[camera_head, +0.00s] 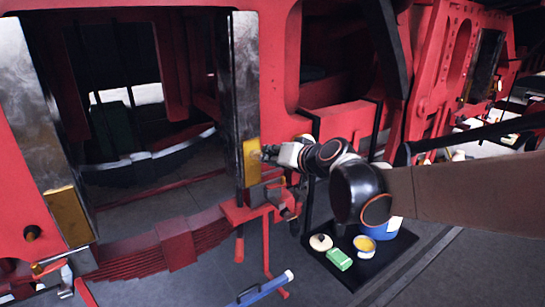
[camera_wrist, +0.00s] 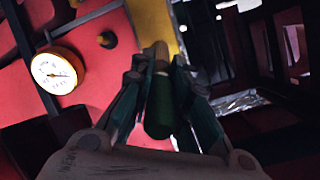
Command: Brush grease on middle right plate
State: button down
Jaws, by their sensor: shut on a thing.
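My gripper (camera_wrist: 165,100) is shut on a brush with a green handle (camera_wrist: 158,108) and a pale tip (camera_wrist: 161,52). In the wrist view the tip points at a yellow patch (camera_wrist: 152,22) and looks close to or touching it; I cannot tell which. In the head view my gripper (camera_head: 270,154) is at the yellow lower part (camera_head: 251,160) of a tall steel plate (camera_head: 245,85) right of the opening; the brush is too small to make out there. Another steel plate (camera_head: 22,100) with a yellow lower part (camera_head: 69,216) stands at the left.
A black mat (camera_head: 348,278) on the floor holds a yellow-filled bowl (camera_head: 364,243), a green block (camera_head: 339,260), a pale round pot (camera_head: 320,242) and a blue can (camera_head: 383,231). A blue tool (camera_head: 262,288) lies nearby. A round gauge (camera_wrist: 57,70) is left of the brush.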

jog(key=shift+r, duration=0.35)
notch_tip(320, 180, down, 12)
jog(key=b, duration=0.8)
jog(key=shift+b, duration=0.4)
jog(key=shift+r, duration=0.1)
jog(key=s+d, duration=0.3)
jog(key=s, duration=0.2)
jog(key=shift+d+p, duration=0.2)
jog(key=shift+p, duration=0.25)
jog(key=shift+s, duration=0.1)
dwell(0.4)
jog(key=shift+s+d, duration=0.8)
jog(key=shift+s, duration=0.35)
